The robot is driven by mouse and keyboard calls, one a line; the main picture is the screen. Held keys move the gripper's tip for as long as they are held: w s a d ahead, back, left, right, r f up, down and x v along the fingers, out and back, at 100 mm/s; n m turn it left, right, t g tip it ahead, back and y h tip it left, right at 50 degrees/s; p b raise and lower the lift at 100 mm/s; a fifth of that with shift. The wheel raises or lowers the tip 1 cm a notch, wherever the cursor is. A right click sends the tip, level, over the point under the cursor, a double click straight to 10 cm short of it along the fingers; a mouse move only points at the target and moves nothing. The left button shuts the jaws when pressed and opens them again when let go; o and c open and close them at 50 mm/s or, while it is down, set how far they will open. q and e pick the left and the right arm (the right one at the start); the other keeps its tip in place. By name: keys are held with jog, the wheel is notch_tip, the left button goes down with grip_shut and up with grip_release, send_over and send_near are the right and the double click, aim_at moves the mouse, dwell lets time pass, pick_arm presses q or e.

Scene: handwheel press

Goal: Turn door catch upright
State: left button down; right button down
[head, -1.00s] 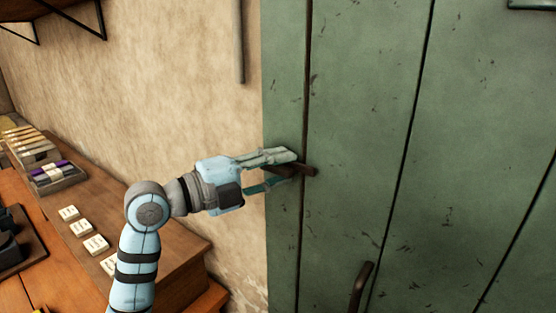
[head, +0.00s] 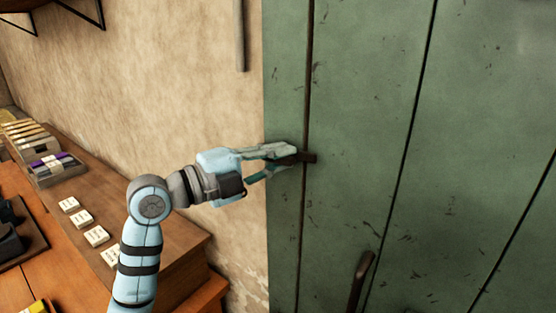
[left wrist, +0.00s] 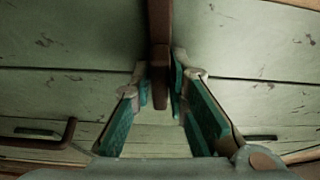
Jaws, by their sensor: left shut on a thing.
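The door catch (head: 308,157) is a dark brown bar on the green door (head: 365,110), lying across the seam near the door's left edge. It sits roughly level in the head view, not upright. My left gripper (head: 290,156) reaches in from the left and is shut on the catch. In the left wrist view the catch (left wrist: 160,60) runs between the two fingertips (left wrist: 161,88), with teal pads on either side. The fingers hide part of the catch in the head view. My right gripper is in neither view.
A dark door handle (head: 360,280) stands lower on the door, and it also shows in the left wrist view (left wrist: 62,135). A wooden bench (head: 160,235) with several white labelled blocks is at the left. A grey pipe (head: 240,35) runs down the wall above.

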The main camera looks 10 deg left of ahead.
pick_arm(q)
jog(key=n+b, duration=0.1)
jog(key=n, duration=0.1)
jog(key=n+t+b, duration=0.1)
jog(key=n, duration=0.1)
jog(key=shift+f+t, duration=0.15)
jog(key=shift+t, duration=0.15)
jog(key=n+t, duration=0.1)
jog(key=n, duration=0.2)
jog(key=shift+h, duration=0.3)
jog(key=shift+n+t, duration=0.6)
jog(key=shift+n, duration=0.6)
jog(key=n+t+y, duration=0.1)
jog(key=n, duration=0.1)
jog(key=n+y+p, duration=0.1)
jog(key=n, duration=0.2)
jog(key=shift+r+t, duration=0.2)
jog(key=shift+t, duration=0.2)
jog(key=shift+n+t+y+p, duration=0.5)
jog(key=shift+n+y+p, duration=0.4)
jog(key=shift+n, duration=0.9)
jog(key=shift+n+t+y+p, duration=0.55)
jog(key=shift+n+p, duration=0.55)
jog(key=shift+n, duration=0.7)
jog(key=shift+y, duration=0.25)
jog(key=c, duration=1.6)
grip_release()
jog(key=shift+c, duration=0.2)
